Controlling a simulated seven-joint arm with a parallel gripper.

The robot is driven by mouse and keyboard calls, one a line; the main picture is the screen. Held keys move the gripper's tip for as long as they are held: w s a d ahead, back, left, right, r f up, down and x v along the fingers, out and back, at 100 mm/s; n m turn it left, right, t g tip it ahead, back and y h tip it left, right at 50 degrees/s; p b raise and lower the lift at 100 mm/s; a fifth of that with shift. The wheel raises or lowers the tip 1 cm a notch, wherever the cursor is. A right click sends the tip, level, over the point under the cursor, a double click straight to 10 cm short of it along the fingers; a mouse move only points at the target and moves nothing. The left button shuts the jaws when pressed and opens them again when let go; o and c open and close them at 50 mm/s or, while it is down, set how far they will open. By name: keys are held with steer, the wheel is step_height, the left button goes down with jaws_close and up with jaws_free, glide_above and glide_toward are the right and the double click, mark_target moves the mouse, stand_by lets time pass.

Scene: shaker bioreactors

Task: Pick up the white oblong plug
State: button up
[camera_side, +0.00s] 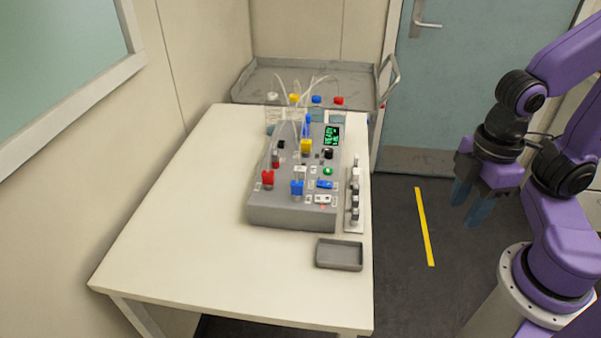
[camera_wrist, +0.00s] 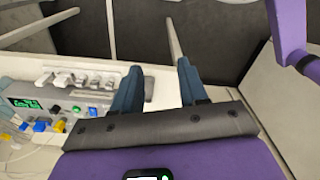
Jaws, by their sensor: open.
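A small white oblong piece (camera_side: 323,198), which looks like the white plug, sits at the front right corner of the grey console (camera_side: 285,215), just below a blue oblong one (camera_side: 325,184). I cannot tell it apart surely in the wrist view. My gripper (camera_side: 470,207) hangs open and empty over the floor, well to the right of the table and apart from the console. In the wrist view, its two blue fingers (camera_wrist: 160,82) are spread with nothing between them.
A narrow rack with several upright pieces (camera_side: 354,200) stands along the console's right side. A grey tray (camera_side: 339,255) lies at the table's (camera_side: 190,240) front right. Coloured connectors and tubes rise from the console. A grey cart (camera_side: 250,88) stands behind. The table's left is clear.

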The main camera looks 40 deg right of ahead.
stand_by(0.3)
steer(key=o, duration=0.3)
step_height(320, 180, up, 6)
steer(key=r+m, duration=0.1)
steer(key=m, duration=2.1)
glide_above(300, 169)
steer(key=f, duration=1.2)
steer(key=shift+s+d+f, duration=0.15)
steer(key=shift+d+f, duration=0.1)
steer(key=shift+d, duration=0.05)
steer(key=shift+w+a+f, duration=0.1)
steer(key=shift+a+f, duration=0.05)
steer(key=shift+f, duration=1.15)
steer(key=shift+w+a+f, duration=0.1)
steer(key=shift+f, duration=1.2)
